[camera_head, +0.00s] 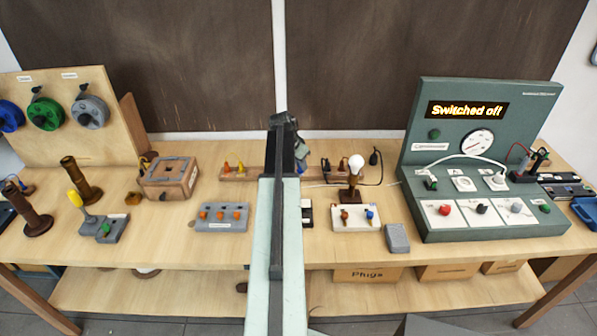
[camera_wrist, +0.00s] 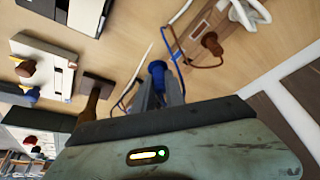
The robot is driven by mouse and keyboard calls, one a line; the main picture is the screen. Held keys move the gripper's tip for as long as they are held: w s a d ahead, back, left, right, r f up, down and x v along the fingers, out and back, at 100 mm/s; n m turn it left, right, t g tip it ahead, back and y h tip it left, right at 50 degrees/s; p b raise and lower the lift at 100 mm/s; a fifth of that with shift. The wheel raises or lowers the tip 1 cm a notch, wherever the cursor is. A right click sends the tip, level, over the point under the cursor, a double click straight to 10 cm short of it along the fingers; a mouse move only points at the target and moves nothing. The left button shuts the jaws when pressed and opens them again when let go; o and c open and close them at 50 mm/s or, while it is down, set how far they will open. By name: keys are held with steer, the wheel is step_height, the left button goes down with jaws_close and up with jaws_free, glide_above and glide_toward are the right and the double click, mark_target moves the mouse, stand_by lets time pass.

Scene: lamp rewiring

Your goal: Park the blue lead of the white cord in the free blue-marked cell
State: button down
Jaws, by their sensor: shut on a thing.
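My gripper (camera_wrist: 158,92) is shut on the blue lead (camera_wrist: 157,68) in the wrist view. The lead's blue end sticks up between the fingers, and thin blue wire runs beside it. The white cord (camera_wrist: 246,12) lies coiled at the upper right of that view. A brown lead (camera_wrist: 211,42) sits on a wooden rack (camera_wrist: 190,38), apart from my fingers. In the head view my arm hides most of the gripper and the middle of the wooden rack (camera_head: 240,174). I cannot make out the blue-marked cell clearly in either view.
A lamp with a white bulb (camera_head: 356,162) stands right of my arm, behind a white terminal block (camera_head: 357,224) with brown and blue knobs. A grey block (camera_head: 222,224) with orange parts stands left. Some bare tabletop lies between them.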

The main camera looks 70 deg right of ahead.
steer(key=w+d+r+p, duration=0.1)
steer(key=w+d, duration=0.2)
steer(key=d, duration=0.4)
steer(key=shift+w+r+m, duration=0.15)
steer(key=shift+w+m, duration=0.1)
steer(key=shift+m, duration=0.05)
step_height(320, 180, down, 6)
steer(key=b, duration=0.6)
steer(key=shift+f, duration=0.2)
steer(key=shift+f+b, duration=0.5)
steer(key=shift+b, duration=0.15)
stand_by(0.8)
steer(key=c, duration=1.3)
jaws_free()
